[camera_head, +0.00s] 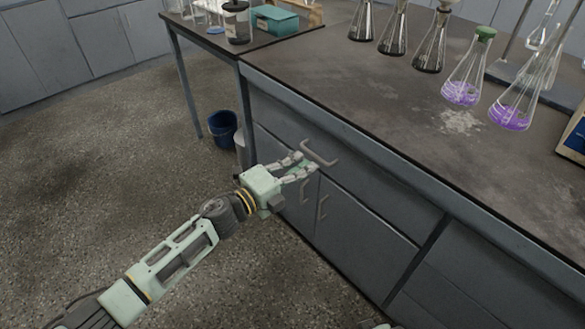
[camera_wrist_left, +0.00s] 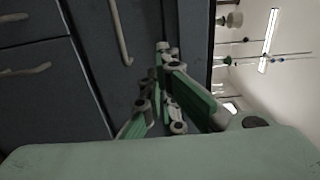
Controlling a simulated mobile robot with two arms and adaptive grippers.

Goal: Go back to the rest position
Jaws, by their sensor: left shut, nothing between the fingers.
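My left gripper (camera_head: 308,164) reaches in from the lower left of the head view, in front of the grey cabinet under the bench. Its fingers are together with nothing between them. In the wrist view the green and grey fingers (camera_wrist_left: 164,52) show close together, near the dark cabinet front. A curved metal drawer handle (camera_head: 320,156) is right by the fingertips in the head view; whether they touch it I cannot tell. My right gripper does not show.
The dark bench top (camera_head: 340,90) overhangs the cabinet (camera_head: 365,235) to the right. Flasks with purple liquid (camera_head: 461,92) stand on it. A blue bucket (camera_head: 223,128) stands on the floor beyond my gripper. The speckled floor (camera_head: 90,180) at the left is clear.

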